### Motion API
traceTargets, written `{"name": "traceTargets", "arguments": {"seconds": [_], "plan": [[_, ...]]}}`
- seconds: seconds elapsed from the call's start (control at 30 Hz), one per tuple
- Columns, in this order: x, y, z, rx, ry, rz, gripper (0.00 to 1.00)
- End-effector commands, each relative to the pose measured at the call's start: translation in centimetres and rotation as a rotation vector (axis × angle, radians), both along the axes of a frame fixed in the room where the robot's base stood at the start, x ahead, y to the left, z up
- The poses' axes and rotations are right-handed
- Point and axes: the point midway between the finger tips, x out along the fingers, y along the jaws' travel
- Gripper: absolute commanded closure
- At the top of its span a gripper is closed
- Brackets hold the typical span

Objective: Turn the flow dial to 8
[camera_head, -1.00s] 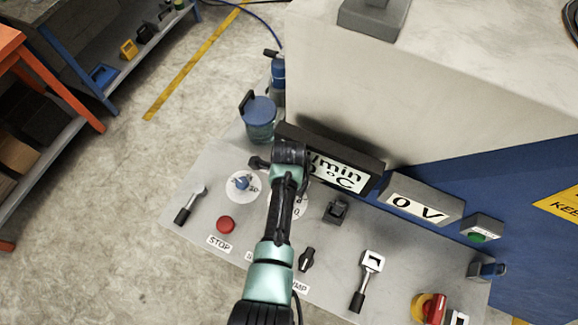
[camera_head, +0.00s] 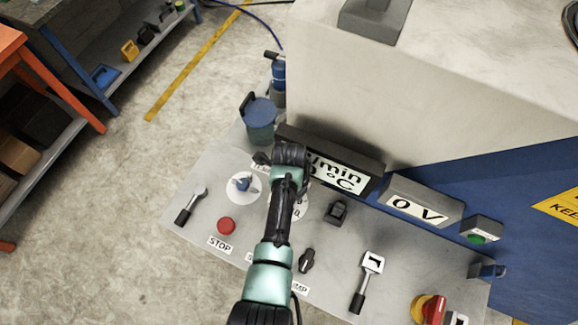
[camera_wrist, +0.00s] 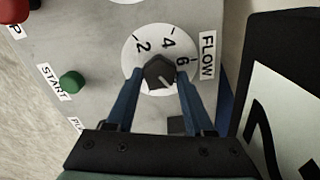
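The flow dial (camera_wrist: 158,72) is a dark faceted knob on a white disc marked 2, 4 and 6, with a FLOW label (camera_wrist: 207,55) beside it. A pale mark on the knob points to the lower right, past the 6; the scale there is hidden by a finger. My gripper (camera_wrist: 160,76) has its two blue fingers one on each side of the knob, seemingly with slim gaps; contact is unclear. In the head view my arm covers most of the dial, leaving only an edge of its disc (camera_head: 301,208). The fingertips are hidden there.
A green START button (camera_wrist: 72,83) sits near the left finger. The red STOP button (camera_head: 226,226) and a blue knob (camera_head: 242,184) are left of my arm. A display (camera_head: 340,170) stands close behind it. Levers and switches cover the panel's right.

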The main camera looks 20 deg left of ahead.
Motion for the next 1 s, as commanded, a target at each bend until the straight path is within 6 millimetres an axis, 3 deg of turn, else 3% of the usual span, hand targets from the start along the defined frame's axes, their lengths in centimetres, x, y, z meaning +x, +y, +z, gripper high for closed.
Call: {"name": "traceTargets", "arguments": {"seconds": [0.03, 0.13, 0.57, 0.77, 1.0], "plan": [[0.2, 0.0, 0.1, 0.001, -0.003, -0.001, 0.37], [0.1, 0.0, 0.1, 0.001, -0.002, 0.000, 0.19], [0.0, 0.0, 0.7, 0.002, -0.001, 0.001, 0.19], [0.1, 0.1, 3.6, 0.003, -0.005, 0.001, 0.19], [0.1, 0.1, 8.3, 0.003, -0.005, 0.001, 0.19]]}}
